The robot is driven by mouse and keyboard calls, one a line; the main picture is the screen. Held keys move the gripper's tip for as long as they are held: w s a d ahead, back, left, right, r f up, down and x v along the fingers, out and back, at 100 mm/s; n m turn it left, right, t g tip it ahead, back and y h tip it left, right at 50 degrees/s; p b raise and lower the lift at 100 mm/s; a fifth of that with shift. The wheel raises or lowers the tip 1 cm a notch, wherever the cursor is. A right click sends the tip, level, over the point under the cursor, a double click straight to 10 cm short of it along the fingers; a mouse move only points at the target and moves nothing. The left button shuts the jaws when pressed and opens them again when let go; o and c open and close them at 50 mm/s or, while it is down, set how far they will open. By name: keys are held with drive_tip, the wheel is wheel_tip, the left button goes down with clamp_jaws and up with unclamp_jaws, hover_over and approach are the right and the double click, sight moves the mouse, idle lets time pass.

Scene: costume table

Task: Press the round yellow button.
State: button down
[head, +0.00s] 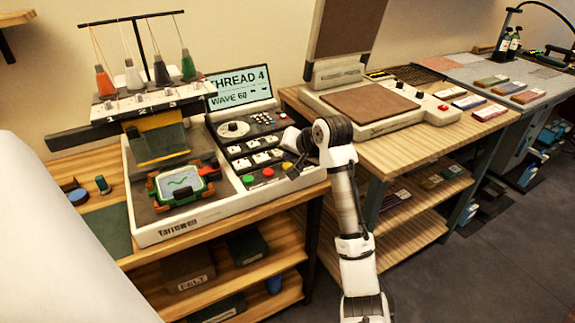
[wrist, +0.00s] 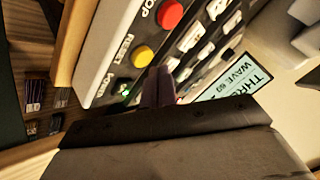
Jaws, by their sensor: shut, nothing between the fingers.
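The round yellow button (wrist: 143,56) is on the control panel of the embroidery machine (head: 180,229), between a red button (wrist: 170,14) and a small lit green power button (wrist: 122,88). In the head view the yellow button (head: 287,166) shows just left of my gripper (head: 294,171). In the wrist view the shut, empty fingertips of my gripper (wrist: 158,72) show just beside the yellow button, over the panel. I cannot tell how high they are above it. The button is not covered in the wrist view.
A green button (head: 248,179) and white keys (head: 254,160) share the panel. A screen (head: 239,90) reading "THREAD 4" stands behind it. A hooped frame (head: 181,185) lies left. A heat press (head: 375,108) stands on the bench to the right.

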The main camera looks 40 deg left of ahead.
drive_tip(key=shift+f, duration=0.15)
drive_tip(key=shift+f, duration=0.3)
drive_tip(key=shift+f, duration=0.4)
idle(0.7)
drive_tip(key=shift+r+p, duration=0.1)
drive_tip(key=shift+p, duration=0.2)
drive_tip(key=shift+r+p, duration=0.75)
drive_tip(key=shift+p, duration=0.15)
drive_tip(key=shift+r, duration=0.1)
wheel_tip(320, 180, up, 5)
drive_tip(key=p, duration=0.5)
idle(0.4)
